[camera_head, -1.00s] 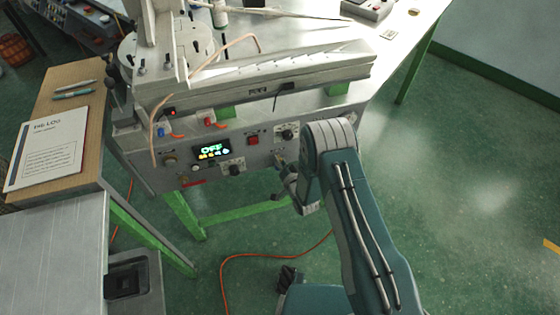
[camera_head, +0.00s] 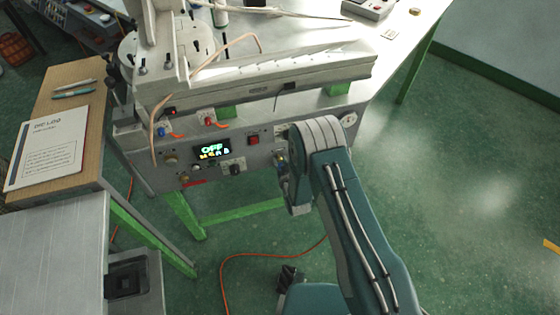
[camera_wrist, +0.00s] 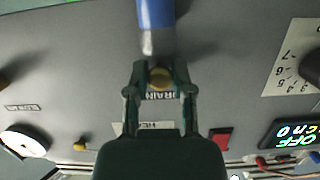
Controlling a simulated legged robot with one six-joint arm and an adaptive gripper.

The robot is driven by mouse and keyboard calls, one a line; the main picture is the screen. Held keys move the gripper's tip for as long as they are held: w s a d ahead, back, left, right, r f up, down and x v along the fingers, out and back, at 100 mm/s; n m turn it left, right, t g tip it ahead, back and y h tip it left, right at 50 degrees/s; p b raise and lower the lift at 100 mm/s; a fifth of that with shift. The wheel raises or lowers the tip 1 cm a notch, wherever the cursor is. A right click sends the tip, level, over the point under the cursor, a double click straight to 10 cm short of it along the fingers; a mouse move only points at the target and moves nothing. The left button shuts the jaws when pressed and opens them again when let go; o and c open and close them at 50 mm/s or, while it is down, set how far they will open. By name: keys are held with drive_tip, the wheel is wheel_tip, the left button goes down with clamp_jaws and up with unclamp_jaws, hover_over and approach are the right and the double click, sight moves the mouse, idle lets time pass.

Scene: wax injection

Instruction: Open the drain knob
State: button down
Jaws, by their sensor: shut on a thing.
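The drain knob (camera_wrist: 160,76) is a round brass-coloured piece on the grey machine panel (camera_wrist: 75,62), beside a label reading DRAIN in the upside-down wrist view. My gripper (camera_wrist: 160,80) has its two dark fingers on either side of the knob and is shut on it. A blue cylinder with a metal end (camera_wrist: 156,25) lies right beside the knob; how they join cannot be told. In the head view my arm reaches to the right part of the panel (camera_head: 222,185) and hides most of the gripper and the knob.
A display reading OFF (camera_head: 212,149), a red switch (camera_head: 253,140) and a black dial (camera_head: 236,169) sit left of my arm. A wooden side table (camera_head: 75,110) with a log sheet stands at left. An orange cable (camera_head: 245,255) lies on the floor. Floor at right is clear.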

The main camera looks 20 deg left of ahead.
idle(0.6)
drive_tip(key=shift+c, duration=2.4)
unclamp_jaws()
drive_tip(key=shift+s, duration=0.15)
drive_tip(key=v, duration=1.1)
drive_tip(key=shift+s+d, duration=0.2)
drive_tip(key=shift+s, duration=0.15)
drive_tip(key=shift+r, duration=0.1)
